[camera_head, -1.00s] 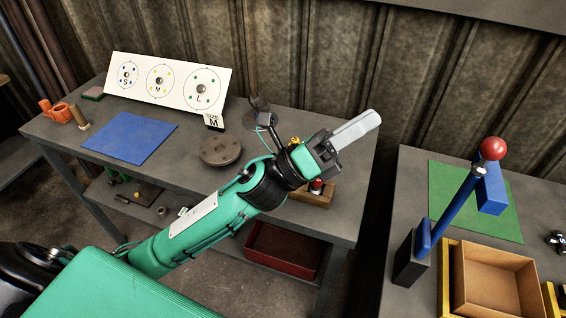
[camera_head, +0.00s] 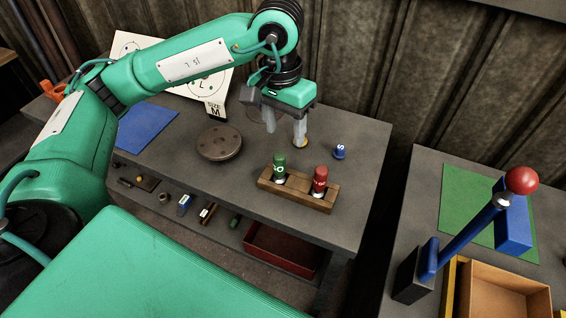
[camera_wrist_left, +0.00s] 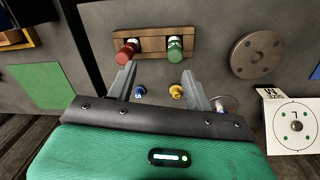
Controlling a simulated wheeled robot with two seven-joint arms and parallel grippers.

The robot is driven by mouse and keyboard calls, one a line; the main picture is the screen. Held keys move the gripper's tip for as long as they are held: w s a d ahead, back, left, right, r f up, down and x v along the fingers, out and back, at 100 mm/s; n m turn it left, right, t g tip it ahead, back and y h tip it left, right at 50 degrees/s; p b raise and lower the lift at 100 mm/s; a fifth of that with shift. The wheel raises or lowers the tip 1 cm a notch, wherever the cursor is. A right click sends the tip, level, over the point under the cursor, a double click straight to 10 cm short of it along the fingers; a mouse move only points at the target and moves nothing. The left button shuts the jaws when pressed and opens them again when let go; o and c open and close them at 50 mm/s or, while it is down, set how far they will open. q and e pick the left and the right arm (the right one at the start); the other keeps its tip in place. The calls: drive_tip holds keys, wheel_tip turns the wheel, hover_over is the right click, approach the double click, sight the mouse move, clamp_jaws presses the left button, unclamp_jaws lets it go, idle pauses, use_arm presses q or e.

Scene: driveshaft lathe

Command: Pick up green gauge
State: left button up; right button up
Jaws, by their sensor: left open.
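The green gauge (camera_head: 280,166) stands in the left slot of a wooden rack (camera_head: 298,196), next to a red gauge (camera_head: 320,178) in the right slot. In the left wrist view the green gauge (camera_wrist_left: 174,46) is at the top, beyond the fingertips. My left gripper (camera_head: 285,133) points down, open and empty, behind the rack and apart from the gauge. A blue gauge (camera_head: 339,151) stands on the table behind the rack. A yellow gauge (camera_wrist_left: 176,91) shows in the left wrist view between the fingers. My right gripper is not in view.
A round drilled flange (camera_head: 219,143) lies left of the rack. A size M card (camera_head: 214,109) and a white board are behind it, partly covered by my arm. A blue mat (camera_head: 146,129) lies left. A red-knobbed lever (camera_head: 522,181) stands on the right table.

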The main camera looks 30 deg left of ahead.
sight(280, 155)
use_arm(q)
drive_tip(key=shift+y, duration=0.4)
drive_tip(key=f, duration=0.2)
drive_tip(key=a+f+p, duration=0.1)
drive_tip(key=f, duration=0.4)
drive_tip(key=shift+w+a+f+p, duration=0.15)
drive_tip(key=shift+w+a+p, duration=0.15)
drive_tip(key=shift+a+p, duration=0.05)
drive_tip(key=shift+w+f, duration=0.1)
drive_tip(key=shift+f, duration=0.4)
drive_tip(key=f, duration=0.1)
drive_tip(key=f+p, duration=0.1)
drive_tip(key=f, duration=0.1)
drive_tip(key=f+p, duration=0.1)
drive_tip(key=shift+w+a+f, duration=0.15)
drive_tip(key=shift+w, duration=0.2)
drive_tip(key=shift+f, duration=0.35)
clamp_jaws()
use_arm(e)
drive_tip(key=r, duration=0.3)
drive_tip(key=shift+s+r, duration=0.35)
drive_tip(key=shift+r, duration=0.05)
use_arm(q)
drive_tip(key=shift+r, duration=0.1)
